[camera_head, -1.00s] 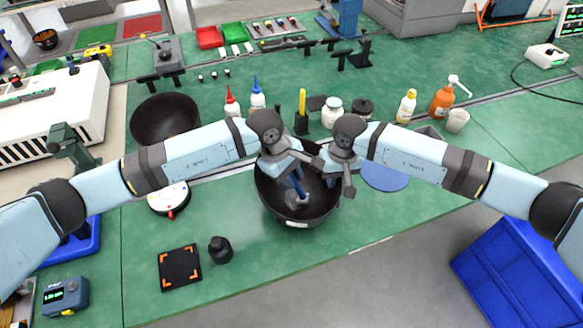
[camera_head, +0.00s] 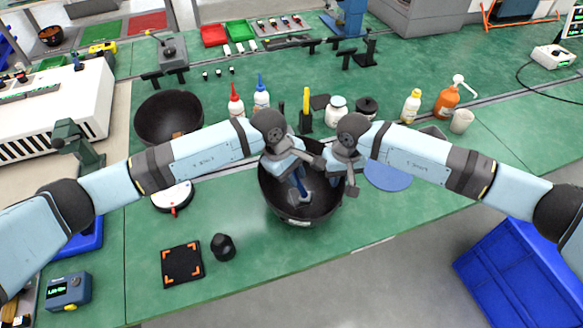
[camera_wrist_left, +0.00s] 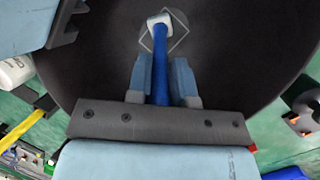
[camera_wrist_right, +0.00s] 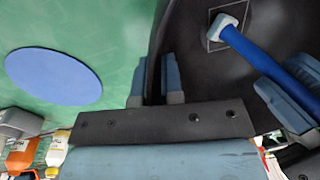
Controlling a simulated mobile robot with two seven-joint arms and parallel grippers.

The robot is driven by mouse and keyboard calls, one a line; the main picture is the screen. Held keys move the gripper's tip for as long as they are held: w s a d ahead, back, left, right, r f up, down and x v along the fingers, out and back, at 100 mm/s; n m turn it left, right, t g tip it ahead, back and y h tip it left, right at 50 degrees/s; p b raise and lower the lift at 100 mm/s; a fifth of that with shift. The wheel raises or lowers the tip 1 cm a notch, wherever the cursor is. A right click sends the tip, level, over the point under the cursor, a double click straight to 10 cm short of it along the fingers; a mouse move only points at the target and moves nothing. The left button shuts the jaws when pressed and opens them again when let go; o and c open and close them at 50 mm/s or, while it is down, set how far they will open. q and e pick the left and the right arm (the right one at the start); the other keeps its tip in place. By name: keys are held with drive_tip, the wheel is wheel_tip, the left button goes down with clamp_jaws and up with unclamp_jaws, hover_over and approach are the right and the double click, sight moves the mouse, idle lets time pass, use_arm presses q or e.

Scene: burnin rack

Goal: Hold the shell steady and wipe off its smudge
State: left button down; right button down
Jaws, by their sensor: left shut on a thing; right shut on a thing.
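The shell (camera_head: 297,215) is a large black bowl near the table's front middle. My left gripper (camera_wrist_left: 162,75) is shut on a blue-handled wiping tool (camera_wrist_left: 160,55) and reaches down into the bowl. The tool's white head (camera_wrist_left: 158,19) is at the bowl's inner surface, over a pale square outline (camera_wrist_left: 187,26). The outline also shows in the right wrist view (camera_wrist_right: 213,47).
A second black bowl (camera_head: 167,112) stands at the left. A blue disc (camera_head: 388,174) lies right of the shell. Several bottles and jars stand behind it, including an orange bottle (camera_head: 446,102). A black knob-like part (camera_head: 223,247) and a dark mat (camera_head: 168,272) lie front left.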

use_arm(q)
drive_tip(key=shift+s+d, duration=0.15)
drive_tip(key=shift+s, duration=0.3)
use_arm(e)
drive_tip(key=shift+f, duration=0.1)
use_arm(q)
drive_tip(key=shift+r, duration=4)
use_arm(e)
drive_tip(key=c, duration=1.2)
unclamp_jaws()
drive_tip(key=r, duration=0.8)
drive_tip(key=d+r, duration=0.1)
drive_tip(key=r, duration=0.3)
drive_tip(key=shift+w+d, duration=0.1)
drive_tip(key=shift+w, duration=0.05)
use_arm(q)
drive_tip(key=shift+r, duration=0.1)
